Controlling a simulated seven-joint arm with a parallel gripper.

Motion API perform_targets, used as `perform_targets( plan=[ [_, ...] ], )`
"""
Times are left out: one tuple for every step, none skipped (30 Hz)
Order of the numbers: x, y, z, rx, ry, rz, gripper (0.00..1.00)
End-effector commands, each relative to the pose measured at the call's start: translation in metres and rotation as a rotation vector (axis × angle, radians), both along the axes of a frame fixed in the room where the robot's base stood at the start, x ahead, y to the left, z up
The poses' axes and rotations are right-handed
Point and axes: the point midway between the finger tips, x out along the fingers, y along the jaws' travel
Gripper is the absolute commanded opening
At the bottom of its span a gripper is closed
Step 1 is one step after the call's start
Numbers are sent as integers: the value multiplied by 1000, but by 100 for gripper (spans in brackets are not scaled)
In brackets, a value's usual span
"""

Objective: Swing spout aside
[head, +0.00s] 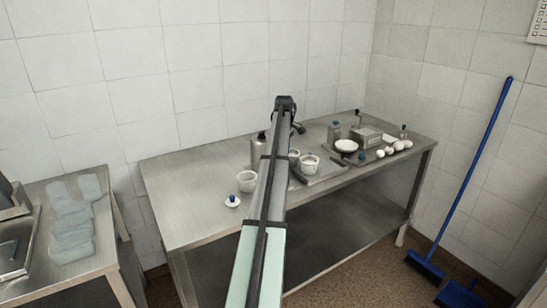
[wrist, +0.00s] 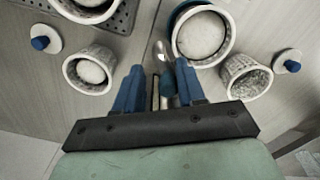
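My gripper (wrist: 160,75) has two blue fingers standing apart in the wrist view. In the gap between them show a thin pale piece and a small blue-grey piece, with a shiny metal piece (wrist: 160,50) just beyond. This may be the spout, but I cannot tell for sure. I see no finger clearly pressing on it.
White perforated baskets with pale contents stand at left (wrist: 89,70) and right (wrist: 246,77) of the fingers. Blue-knobbed lids lie at left (wrist: 45,39) and right (wrist: 287,61). A grey canister (head: 258,150) stands behind my arm. A box with a crank (head: 366,137) stands at right.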

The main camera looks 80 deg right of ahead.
Motion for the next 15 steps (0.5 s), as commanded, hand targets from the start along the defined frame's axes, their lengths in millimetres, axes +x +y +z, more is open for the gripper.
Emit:
perform_targets(
  plan=[
    [0, 0, 0, 0, 0, 0, 39],
    [0, 0, 0, 0, 0, 0, 39],
    [0, 0, 0, 0, 0, 0, 39],
    [0, -1, 0, 0, 0, 0, 39],
    [0, -1, 0, 0, 0, 0, 39],
    [0, -2, 0, 0, 0, 0, 39],
    [0, -3, 0, 0, 0, 0, 39],
    [1, -4, 0, 0, 0, 0, 39],
    [1, -6, 0, 0, 0, 0, 39],
    [1, -7, 0, 0, 0, 0, 39],
    [1, -8, 0, 0, 0, 0, 39],
    [1, -10, 0, 0, 0, 0, 39],
    [1, -11, 0, 0, 0, 0, 39],
    [2, -13, 0, 0, 0, 0, 39],
    [2, -14, 0, 0, 0, 0, 39]
  ],
)
